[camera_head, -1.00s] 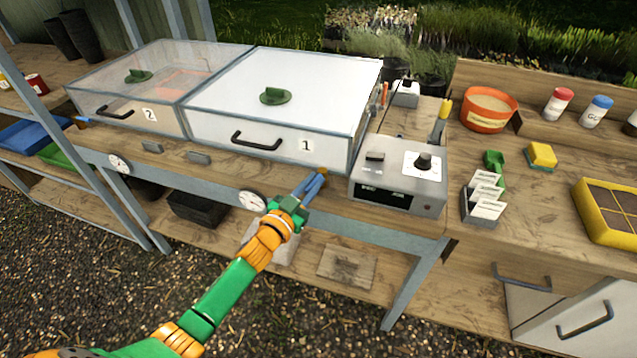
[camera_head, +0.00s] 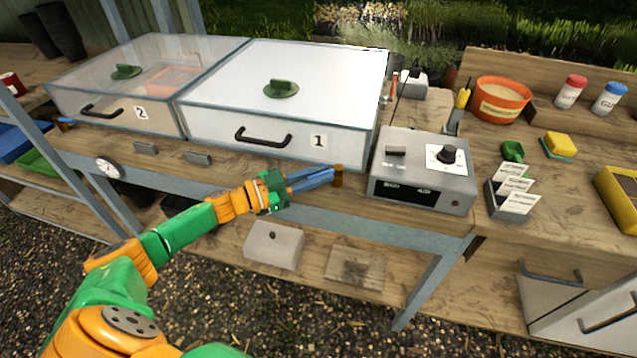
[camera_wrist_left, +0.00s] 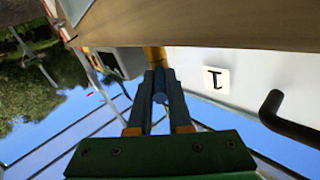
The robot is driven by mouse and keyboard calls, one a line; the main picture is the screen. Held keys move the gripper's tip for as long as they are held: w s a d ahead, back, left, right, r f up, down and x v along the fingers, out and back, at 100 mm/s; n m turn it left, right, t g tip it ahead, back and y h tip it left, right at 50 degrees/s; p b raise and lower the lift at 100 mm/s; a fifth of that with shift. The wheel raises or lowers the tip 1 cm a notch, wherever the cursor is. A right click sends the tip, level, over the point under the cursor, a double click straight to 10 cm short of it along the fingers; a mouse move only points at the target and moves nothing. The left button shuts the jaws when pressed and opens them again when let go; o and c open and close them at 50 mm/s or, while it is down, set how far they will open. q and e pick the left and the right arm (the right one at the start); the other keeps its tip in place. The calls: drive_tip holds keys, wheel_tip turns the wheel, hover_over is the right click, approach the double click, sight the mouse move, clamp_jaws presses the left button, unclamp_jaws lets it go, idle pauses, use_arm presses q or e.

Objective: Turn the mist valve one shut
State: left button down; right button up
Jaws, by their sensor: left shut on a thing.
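Mist valve one has a brass body (camera_head: 338,176) at the bench's front edge, below the right front corner of the white box marked 1. My left gripper (camera_head: 318,178) reaches it from the left, its blue-grey fingers pointing right, nearly along the bench edge. It is shut on the valve's blue lever, which the fingers mostly hide in the head view. In the left wrist view the blue lever (camera_wrist_left: 160,97) shows between the fingers, with the brass body (camera_wrist_left: 155,54) just beyond the tips. My right gripper is in neither view.
Box 1 (camera_head: 225,122) with its black handle (camera_head: 263,138) stands just behind the fingers. A grey control unit (camera_head: 424,170) with a black knob stands right of the valve. Another blue-handled valve (camera_head: 66,123) is by box 2. Open space lies before the bench.

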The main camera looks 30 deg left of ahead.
use_arm(q)
drive_tip(key=shift+w+a+f+m+g+h+b, duration=0.1)
drive_tip(key=shift+m+g+h+b, duration=0.2)
drive_tip(key=shift+m+h+b, duration=0.15)
drive_tip(key=c, duration=0.8)
unclamp_jaws()
drive_tip(key=shift+w, duration=0.1)
drive_tip(key=shift+c, duration=0.2)
